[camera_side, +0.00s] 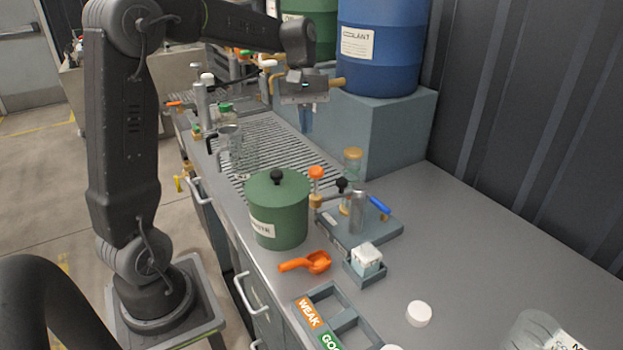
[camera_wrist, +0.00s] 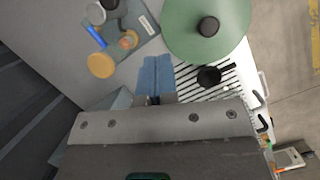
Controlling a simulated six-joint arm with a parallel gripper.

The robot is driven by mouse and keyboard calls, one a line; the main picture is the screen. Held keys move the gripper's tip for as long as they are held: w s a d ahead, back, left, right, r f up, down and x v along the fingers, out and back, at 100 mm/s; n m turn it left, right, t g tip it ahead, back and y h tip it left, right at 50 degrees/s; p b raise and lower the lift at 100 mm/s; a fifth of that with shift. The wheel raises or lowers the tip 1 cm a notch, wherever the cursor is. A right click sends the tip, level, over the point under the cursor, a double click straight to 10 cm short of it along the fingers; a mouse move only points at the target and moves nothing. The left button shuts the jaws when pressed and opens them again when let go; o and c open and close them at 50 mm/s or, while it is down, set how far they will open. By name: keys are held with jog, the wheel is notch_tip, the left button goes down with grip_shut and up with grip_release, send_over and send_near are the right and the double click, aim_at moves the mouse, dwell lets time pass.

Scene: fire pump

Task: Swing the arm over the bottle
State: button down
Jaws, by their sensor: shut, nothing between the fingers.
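My gripper (camera_side: 305,95) hangs above the back of the slatted grate, beside the blue drum's stand. In the wrist view its fingertips (camera_wrist: 156,75) are together with nothing held. A clear glass vessel (camera_side: 243,157) stands on the grate, with a green-capped clear container (camera_side: 225,112) behind it. A clear labelled bottle (camera_side: 540,332) is cut off at the lower right. I cannot tell which of these is the task's bottle. A grey fixture (camera_side: 357,212) with a blue lever (camera_side: 378,205) stands on the bench; the lever also shows in the wrist view (camera_wrist: 96,36).
A green lidded pot (camera_side: 278,215) stands beside the grate (camera_side: 262,140). An orange scoop (camera_side: 306,263), a white block in a small tray (camera_side: 366,262) and a white cap (camera_side: 418,313) lie nearer. A blue drum (camera_side: 380,45) stands behind. The bench's right side is mostly clear.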

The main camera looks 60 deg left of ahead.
aim_at(340, 191)
jog(key=shift+w+a+f+n+h, duration=0.15)
jog(key=shift+w+a+n, duration=0.1)
jog(key=shift+a, duration=0.2)
jog(key=shift+w+a+f+n+h, duration=0.15)
jog(key=shift+w+a+n, duration=0.1)
jog(key=shift+a, duration=0.2)
jog(key=shift+s, duration=0.1)
jog(key=x, duration=0.9)
jog(key=shift+s+d+f, duration=0.15)
jog(key=shift+s+f, duration=0.05)
jog(key=shift+f, duration=0.05)
jog(key=d, duration=0.2)
jog(key=s+d, duration=0.1)
jog(key=shift+s+d+f, duration=0.15)
jog(key=shift+s+d, duration=0.05)
jog(key=shift+d, duration=0.2)
jog(key=shift+d, duration=0.1)
jog(key=shift+s+d+n, duration=0.15)
jog(key=shift+d+n, duration=0.05)
jog(key=shift+n, duration=0.2)
